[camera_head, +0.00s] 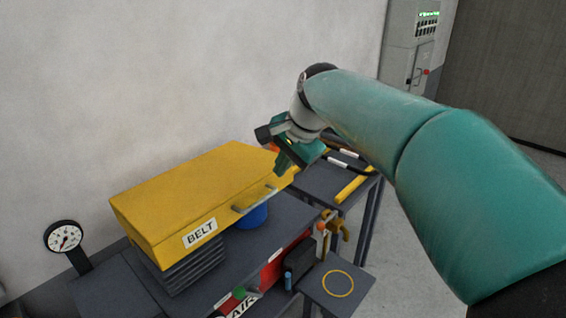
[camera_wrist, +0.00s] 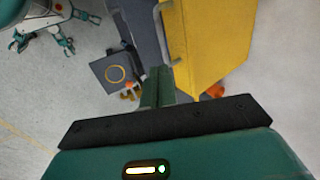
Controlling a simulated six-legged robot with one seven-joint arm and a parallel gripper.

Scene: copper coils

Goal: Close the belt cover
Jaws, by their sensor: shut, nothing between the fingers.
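The yellow belt cover (camera_head: 190,190), labelled BELT, sits tilted over the grey bench in the head view, with a handle (camera_head: 252,203) on its front face. A ribbed grey block (camera_head: 190,268) and a blue round part (camera_head: 252,216) show below its lower edge. My gripper (camera_head: 284,166) is at the cover's right end, near the top edge; I cannot tell whether it touches. In the wrist view the cover (camera_wrist: 212,40) fills the upper right, and my gripper (camera_wrist: 157,72) has its green fingers together and empty, just left of the cover's edge.
A pressure gauge (camera_head: 63,238) stands at the left by the wall. Behind my gripper is a side table with a yellow bar (camera_head: 354,185).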

